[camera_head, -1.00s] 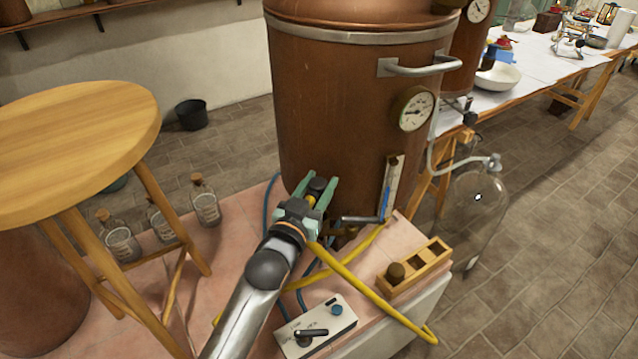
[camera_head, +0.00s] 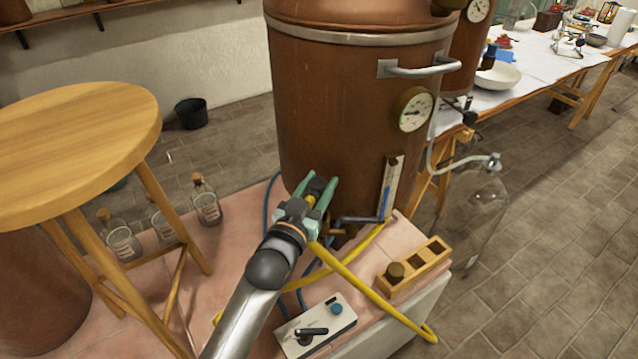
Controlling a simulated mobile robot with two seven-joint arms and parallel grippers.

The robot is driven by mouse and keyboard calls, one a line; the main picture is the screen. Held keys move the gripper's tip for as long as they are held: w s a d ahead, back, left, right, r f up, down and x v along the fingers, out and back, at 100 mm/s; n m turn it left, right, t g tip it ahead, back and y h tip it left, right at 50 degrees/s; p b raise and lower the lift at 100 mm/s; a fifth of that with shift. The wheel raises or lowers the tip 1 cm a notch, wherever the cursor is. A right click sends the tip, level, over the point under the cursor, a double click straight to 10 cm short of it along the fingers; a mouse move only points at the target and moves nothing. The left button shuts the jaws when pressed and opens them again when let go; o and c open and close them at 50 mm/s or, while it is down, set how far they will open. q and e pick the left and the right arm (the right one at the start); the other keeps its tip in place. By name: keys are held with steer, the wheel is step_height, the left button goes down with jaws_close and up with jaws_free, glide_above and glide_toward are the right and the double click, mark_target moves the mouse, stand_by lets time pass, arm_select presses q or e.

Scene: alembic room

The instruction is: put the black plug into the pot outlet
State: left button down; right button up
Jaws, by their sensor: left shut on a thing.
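The copper pot (camera_head: 345,120) stands on the pink tiled ledge, with a round dial and a handle on its side. My left gripper (camera_head: 318,190) has green fingers and is low at the front of the pot. It is shut on the black plug (camera_head: 315,187), which shows as a small dark piece with some yellow between the fingers. The pot outlet is hidden behind the gripper, and I cannot tell whether the plug touches it. My right gripper is not in view.
A wooden stool (camera_head: 75,150) and several corked bottles (camera_head: 205,200) stand at left. A yellow hose (camera_head: 365,285), a wooden rack (camera_head: 420,268) and a white control box (camera_head: 316,325) lie at the front. A glass vessel (camera_head: 485,205) is at right.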

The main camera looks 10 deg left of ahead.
arm_select(q)
steer(key=shift+f+b, duration=0.5)
steer(key=shift+f, duration=0.35)
stand_by(0.7)
steer(key=shift+s+d+f+b, duration=0.15)
steer(key=shift+f+b, duration=0.1)
steer(key=shift+f, duration=0.2)
steer(key=shift+w+d+f+b, duration=0.1)
steer(key=shift+f+b, duration=0.1)
steer(key=shift+f, duration=0.25)
stand_by(1.1)
